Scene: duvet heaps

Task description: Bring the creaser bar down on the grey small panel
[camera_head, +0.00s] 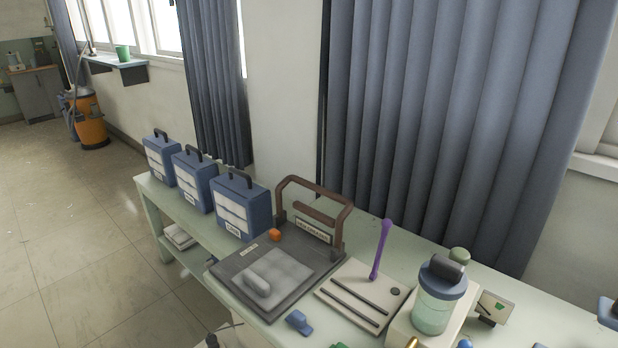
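The creaser bar (316,190) is a brown arched frame standing raised at the back edge of a dark grey base board (228,270) on the table. A light grey small panel (285,271) lies flat on the board, in front of the bar and apart from it. A rounded grey block (257,284) sits on the panel's near left part. An orange knob (274,235) is at the board's back left. Neither of my grippers can be made out in the head view.
The pale green table (560,322) runs along a curtained wall. Blue cases (240,209) stand left of the board. To the right are a cream slotted board (345,275) with a purple stick (380,250) and a lidded jar (438,300). A blue clip-like item (298,321) lies in front.

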